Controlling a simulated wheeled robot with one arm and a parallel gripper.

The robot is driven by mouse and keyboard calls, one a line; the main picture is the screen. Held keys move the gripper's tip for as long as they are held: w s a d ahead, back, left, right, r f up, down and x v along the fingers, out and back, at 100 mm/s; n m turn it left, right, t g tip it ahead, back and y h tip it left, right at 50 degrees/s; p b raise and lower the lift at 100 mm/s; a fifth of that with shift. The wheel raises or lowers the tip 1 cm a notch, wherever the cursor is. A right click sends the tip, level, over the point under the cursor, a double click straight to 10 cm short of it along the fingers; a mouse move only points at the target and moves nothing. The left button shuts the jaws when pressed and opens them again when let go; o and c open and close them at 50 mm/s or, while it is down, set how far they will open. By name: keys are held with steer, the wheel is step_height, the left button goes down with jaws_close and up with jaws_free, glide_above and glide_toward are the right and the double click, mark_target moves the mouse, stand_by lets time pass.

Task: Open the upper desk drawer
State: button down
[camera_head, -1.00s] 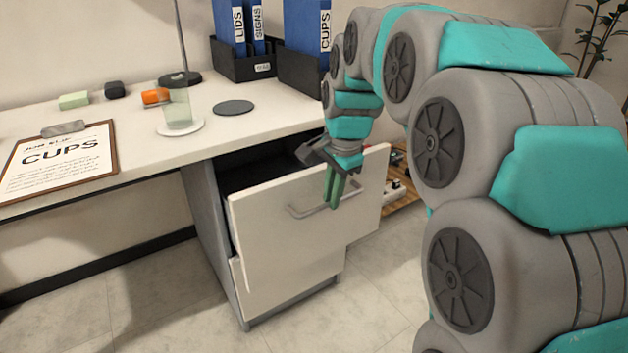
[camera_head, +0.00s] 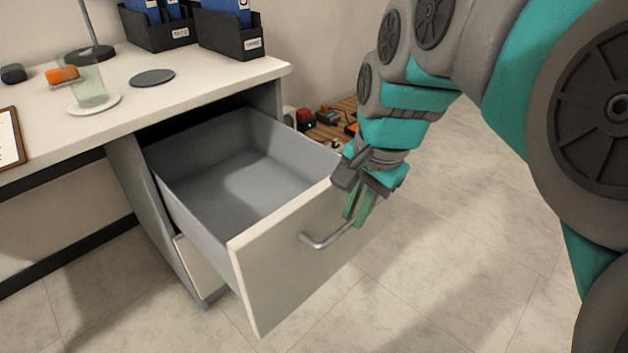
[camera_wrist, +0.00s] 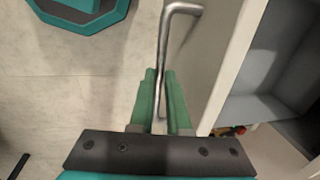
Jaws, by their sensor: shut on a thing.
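The upper desk drawer (camera_head: 285,262) is pulled far out of the desk cabinet, and its grey interior looks empty. Its metal bar handle (camera_head: 322,241) is on the white front panel. My gripper (camera_head: 359,208) is at the right part of the handle, with its green fingers around the bar. In the wrist view the handle (camera_wrist: 164,60) runs between the two green fingers (camera_wrist: 161,98), which are closed on it. The drawer front and part of the open drawer (camera_wrist: 275,70) show to the right there. The handle's right end is partly hidden by the fingers in the head view.
The desk top (camera_head: 200,85) holds a glass (camera_head: 88,82) on a white coaster, a dark disc (camera_head: 152,77), an orange object (camera_head: 62,75) and black file holders (camera_head: 230,36). A lower drawer (camera_head: 200,268) looks closed. Open tiled floor lies in front and to the right.

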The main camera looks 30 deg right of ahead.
steer(key=shift+s+d, duration=0.1)
steer(key=shift+s, duration=0.2)
steer(key=c, duration=0.9)
jaws_free()
steer(key=r, duration=0.2)
steer(key=s+r, duration=0.1)
steer(key=r, duration=0.4)
steer(key=shift+s+d+r, duration=0.15)
steer(key=shift+d+r, duration=0.1)
steer(key=shift+r, duration=0.1)
